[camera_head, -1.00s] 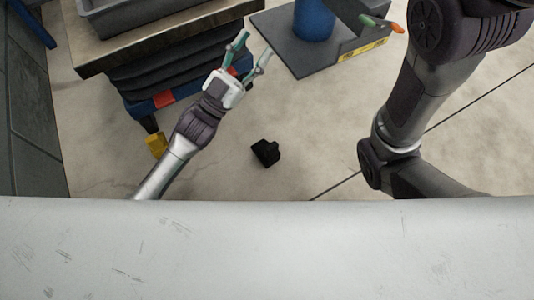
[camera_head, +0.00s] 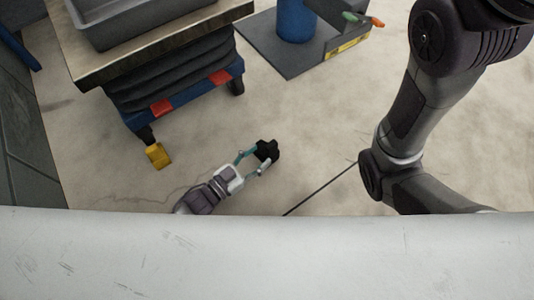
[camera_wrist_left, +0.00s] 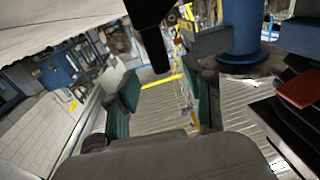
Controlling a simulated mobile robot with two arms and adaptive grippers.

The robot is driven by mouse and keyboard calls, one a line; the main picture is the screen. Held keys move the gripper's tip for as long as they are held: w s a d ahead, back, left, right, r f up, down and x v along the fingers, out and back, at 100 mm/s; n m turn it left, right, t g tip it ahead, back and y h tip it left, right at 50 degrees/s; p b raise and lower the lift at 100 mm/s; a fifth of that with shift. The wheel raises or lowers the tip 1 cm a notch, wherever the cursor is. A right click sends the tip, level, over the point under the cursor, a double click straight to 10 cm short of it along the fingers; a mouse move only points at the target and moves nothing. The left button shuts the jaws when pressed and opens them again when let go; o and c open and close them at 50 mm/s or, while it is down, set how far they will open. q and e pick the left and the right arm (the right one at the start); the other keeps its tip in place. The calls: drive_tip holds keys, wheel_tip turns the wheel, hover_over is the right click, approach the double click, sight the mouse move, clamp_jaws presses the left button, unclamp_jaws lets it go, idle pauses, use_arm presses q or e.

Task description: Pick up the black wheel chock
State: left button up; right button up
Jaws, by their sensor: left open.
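The black wheel chock (camera_head: 268,150) is a small dark block, seen over the concrete floor near the middle of the head view. My left gripper (camera_head: 253,161) is open, and its teal-lined fingertips appear at the chock's near left side. From above I cannot tell how high the fingers are over the floor or whether they touch the chock. In the left wrist view the open fingers (camera_wrist_left: 163,100) show with a gap between them. I cannot make out the chock there for certain. My right gripper is not in view.
A lift table (camera_head: 175,100) with black bellows and a grey tray (camera_head: 150,22) stands at the upper left, with a yellow block (camera_head: 158,156) by its corner. A blue column (camera_head: 296,20) on a dark base plate (camera_head: 290,58) stands at the top. Floor around the chock is clear.

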sight(266, 151)
use_arm(q)
drive_tip(key=b+x, duration=0.4)
drive_tip(key=x, duration=0.1)
drive_tip(key=shift+w+f, duration=0.15)
drive_tip(key=shift+f, duration=0.1)
drive_tip(key=shift+w+d, duration=0.1)
drive_tip(key=shift+d, duration=0.05)
drive_tip(key=shift+r, duration=0.15)
clamp_jaws()
